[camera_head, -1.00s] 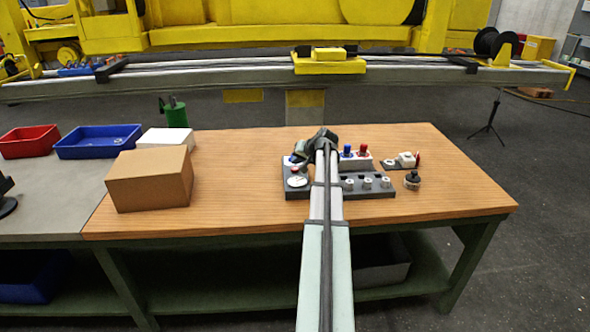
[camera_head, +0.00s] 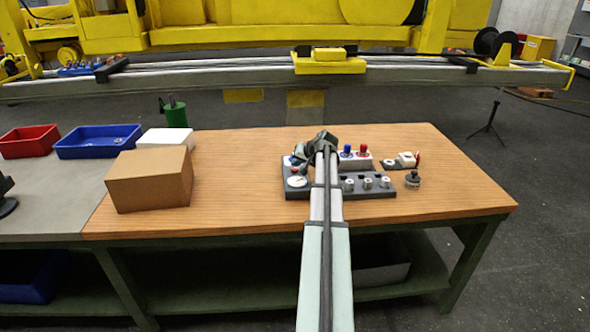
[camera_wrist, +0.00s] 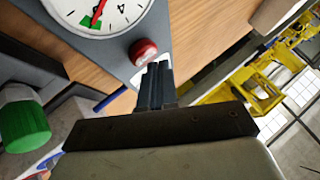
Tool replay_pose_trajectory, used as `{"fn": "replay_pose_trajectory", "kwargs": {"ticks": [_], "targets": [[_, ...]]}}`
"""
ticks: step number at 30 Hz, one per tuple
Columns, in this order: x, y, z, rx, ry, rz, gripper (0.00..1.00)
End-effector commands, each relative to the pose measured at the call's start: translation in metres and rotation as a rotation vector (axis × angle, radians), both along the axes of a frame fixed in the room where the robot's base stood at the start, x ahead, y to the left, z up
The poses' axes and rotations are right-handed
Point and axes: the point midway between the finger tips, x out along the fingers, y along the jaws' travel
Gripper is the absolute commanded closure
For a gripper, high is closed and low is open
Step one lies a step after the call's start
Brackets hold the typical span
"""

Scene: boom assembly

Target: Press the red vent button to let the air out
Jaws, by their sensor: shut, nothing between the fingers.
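The red vent button (camera_wrist: 144,52) shows in the wrist view as a round red cap in a pale surround on the grey panel (camera_wrist: 150,15). My gripper (camera_wrist: 158,68) is shut and empty, its dark fingertips right beside the button's lower edge. I cannot tell whether they touch it. A white dial gauge (camera_wrist: 108,10) sits beside the button, its red needle pointing toward a green mark. In the head view my gripper (camera_head: 298,160) is over the left end of the panel, just behind the gauge (camera_head: 297,182), and largely hides the button.
A cardboard box (camera_head: 150,180) stands to the left. The wooden tabletop (camera_head: 235,195) is clear between box and panel.

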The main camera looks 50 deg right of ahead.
Motion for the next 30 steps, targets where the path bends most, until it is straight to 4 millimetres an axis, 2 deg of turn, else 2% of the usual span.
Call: {"fn": "replay_pose_trajectory", "kwargs": {"ticks": [30], "targets": [[0.0000, 0.0000, -0.0077, 0.000, 0.000, 0.000, 1.00]]}}
